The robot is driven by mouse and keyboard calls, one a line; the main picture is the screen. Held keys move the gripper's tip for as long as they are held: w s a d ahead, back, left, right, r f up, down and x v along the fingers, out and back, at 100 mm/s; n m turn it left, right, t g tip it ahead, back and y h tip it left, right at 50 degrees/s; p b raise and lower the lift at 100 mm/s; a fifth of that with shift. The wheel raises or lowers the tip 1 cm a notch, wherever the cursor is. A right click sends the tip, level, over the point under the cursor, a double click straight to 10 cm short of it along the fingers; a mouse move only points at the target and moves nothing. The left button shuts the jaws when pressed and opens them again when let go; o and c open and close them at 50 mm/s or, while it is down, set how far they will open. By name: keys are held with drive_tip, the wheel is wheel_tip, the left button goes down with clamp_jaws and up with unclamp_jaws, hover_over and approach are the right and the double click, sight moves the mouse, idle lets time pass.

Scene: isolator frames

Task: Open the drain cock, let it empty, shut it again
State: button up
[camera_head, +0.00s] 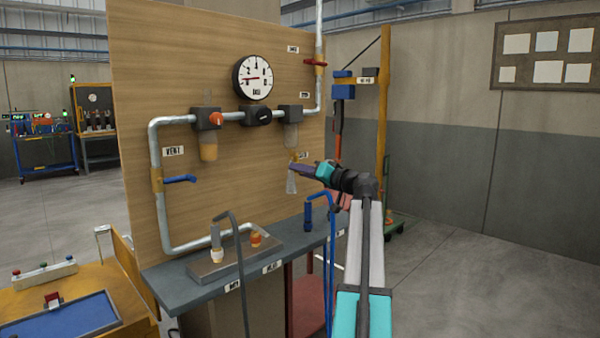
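My gripper (297,168) reaches in from the right to the pipe board, just below the clear bowl (291,136) of the right-hand unit. A small yellow fitting (294,158), which looks like the drain cock, sits under that bowl beside a small label. My gripper's tips are at or just in front of it; I cannot tell whether they touch. The cock's handle position is not readable. A pale, see-through cone (291,184) shows directly below, spreading downward; whether it is spray or a vessel is unclear. The fingers are seen edge-on and dark, so their gap is hidden.
A round gauge (253,77) is above the pipe. An amber-bowled unit (208,148), a blue lever (181,179) by the VENT label and a red lever (315,62) are on the pipework. A grey shelf (205,285) below carries a metal tray (233,258) and a blue-handled hose tool (308,214).

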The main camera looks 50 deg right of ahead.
drive_tip(key=shift+s, duration=0.1)
drive_tip(key=s+a+p, duration=0.1)
drive_tip(key=s, duration=1.2)
drive_tip(key=shift+s, duration=0.3)
drive_tip(key=shift+s, duration=0.1)
